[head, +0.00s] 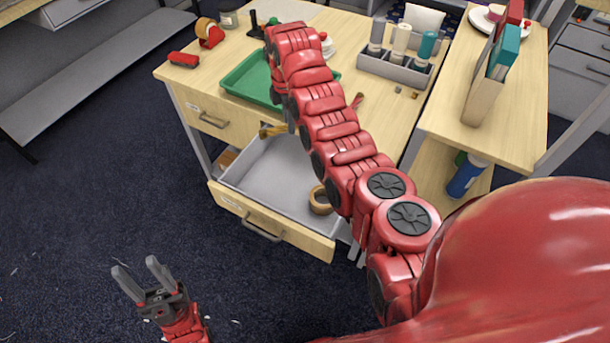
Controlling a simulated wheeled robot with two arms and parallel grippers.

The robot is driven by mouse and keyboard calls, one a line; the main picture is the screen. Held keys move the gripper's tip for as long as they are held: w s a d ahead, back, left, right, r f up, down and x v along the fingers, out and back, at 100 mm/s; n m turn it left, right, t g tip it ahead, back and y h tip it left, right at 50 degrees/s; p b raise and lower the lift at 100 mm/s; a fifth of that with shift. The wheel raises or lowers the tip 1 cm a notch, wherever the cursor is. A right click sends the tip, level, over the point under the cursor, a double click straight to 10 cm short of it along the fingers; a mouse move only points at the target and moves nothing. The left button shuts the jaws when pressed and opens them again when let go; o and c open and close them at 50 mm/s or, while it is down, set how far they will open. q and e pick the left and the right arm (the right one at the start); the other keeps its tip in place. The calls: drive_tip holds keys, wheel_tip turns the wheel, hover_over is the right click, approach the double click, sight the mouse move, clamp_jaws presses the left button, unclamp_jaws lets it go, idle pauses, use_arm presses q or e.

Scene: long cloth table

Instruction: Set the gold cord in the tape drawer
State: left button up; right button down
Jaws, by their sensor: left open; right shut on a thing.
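The lower drawer (262,187) of the table is pulled open, with a grey inside and a pale wood front. A tan tape roll (320,203) lies in its right part, partly behind my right arm. My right gripper (291,124) points down over the back of the open drawer and is shut on the gold cord (272,131). A short piece of the cord shows left of the fingers; the arm hides much of the grip. My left gripper (139,279) is open and empty, over the floor left of and in front of the drawer.
A green tray (250,80) lies on the table behind my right arm. A red tape dispenser (210,36) and a red object (184,59) are at the left. A grey caddy with bottles (395,70) stands at the right. The upper drawer (212,121) is closed.

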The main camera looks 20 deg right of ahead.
wheel_tip(320, 180, down, 4)
drive_tip(key=s+a+n+b, duration=0.2)
drive_tip(key=n, duration=0.3)
drive_tip(key=n+b, duration=0.3)
drive_tip(key=b, duration=0.1)
approach(287, 183)
wheel_tip(287, 183, down, 5)
drive_tip(key=shift+s+f+p, duration=0.1)
drive_tip(key=shift+f+p, duration=0.15)
drive_tip(key=shift+p, duration=0.55)
drive_tip(key=shift+d+f, duration=0.1)
drive_tip(key=shift+f, duration=0.25)
drive_tip(key=c, duration=0.6)
unclamp_jaws()
